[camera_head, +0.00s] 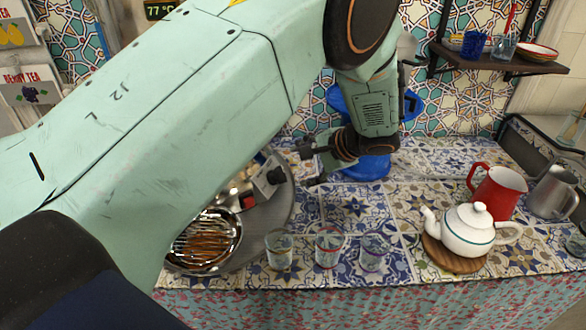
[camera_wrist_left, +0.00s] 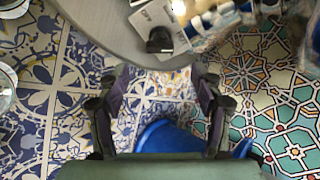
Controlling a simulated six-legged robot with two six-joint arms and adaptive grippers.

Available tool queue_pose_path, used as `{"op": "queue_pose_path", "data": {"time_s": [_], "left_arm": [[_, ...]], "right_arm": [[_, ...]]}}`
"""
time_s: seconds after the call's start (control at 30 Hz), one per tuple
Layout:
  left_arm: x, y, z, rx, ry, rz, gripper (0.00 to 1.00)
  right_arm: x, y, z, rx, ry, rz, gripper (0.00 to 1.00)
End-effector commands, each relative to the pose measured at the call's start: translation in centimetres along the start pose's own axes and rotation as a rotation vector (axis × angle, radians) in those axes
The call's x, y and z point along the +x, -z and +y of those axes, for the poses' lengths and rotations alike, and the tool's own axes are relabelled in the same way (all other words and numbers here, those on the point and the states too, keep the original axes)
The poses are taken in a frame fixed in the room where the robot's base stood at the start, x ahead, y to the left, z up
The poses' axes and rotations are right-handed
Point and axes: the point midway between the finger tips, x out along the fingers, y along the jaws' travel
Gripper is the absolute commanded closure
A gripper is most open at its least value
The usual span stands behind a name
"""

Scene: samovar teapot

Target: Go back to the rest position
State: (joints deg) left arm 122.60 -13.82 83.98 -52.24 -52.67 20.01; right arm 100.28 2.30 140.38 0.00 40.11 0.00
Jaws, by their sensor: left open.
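My left gripper (camera_head: 312,163) is open and empty above the back of the tiled table, right of the round grey tray (camera_head: 281,215). Its two fingers are spread apart in the left wrist view (camera_wrist_left: 160,84), with patterned tile between them. A blue object (camera_head: 366,168) is partly hidden behind the gripper and also shows low in the left wrist view (camera_wrist_left: 168,138). The white teapot (camera_head: 467,230) stands upright on a round wooden board (camera_head: 452,261) at the right, apart from the gripper. My right gripper is not in view.
Several glasses (camera_head: 279,250) stand along the table's front. A red pitcher (camera_head: 497,191) and a grey metal pitcher (camera_head: 550,194) stand at the right. A wooden shelf (camera_head: 500,62) hangs above. My left arm hides much of the left side. Tiles in the middle are clear.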

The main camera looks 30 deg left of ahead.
Motion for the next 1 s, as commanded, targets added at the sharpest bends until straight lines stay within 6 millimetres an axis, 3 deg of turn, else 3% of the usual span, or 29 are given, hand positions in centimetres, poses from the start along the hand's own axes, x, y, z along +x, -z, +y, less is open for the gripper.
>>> {"op": "queue_pose_path", "data": {"time_s": [0.2,0.77,1.0], "left_arm": [[-1.8,0.0,0.0,0.0,0.0,0.0,0.34],[-2.0,0.0,-0.1,0.0,-0.001,0.0,0.34],[-4.7,-1.0,-2.8,0.0,0.0,0.0,0.34]], "right_arm": [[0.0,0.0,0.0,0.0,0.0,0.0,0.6],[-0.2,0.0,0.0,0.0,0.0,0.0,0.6],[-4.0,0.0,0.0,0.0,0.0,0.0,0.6]]}}
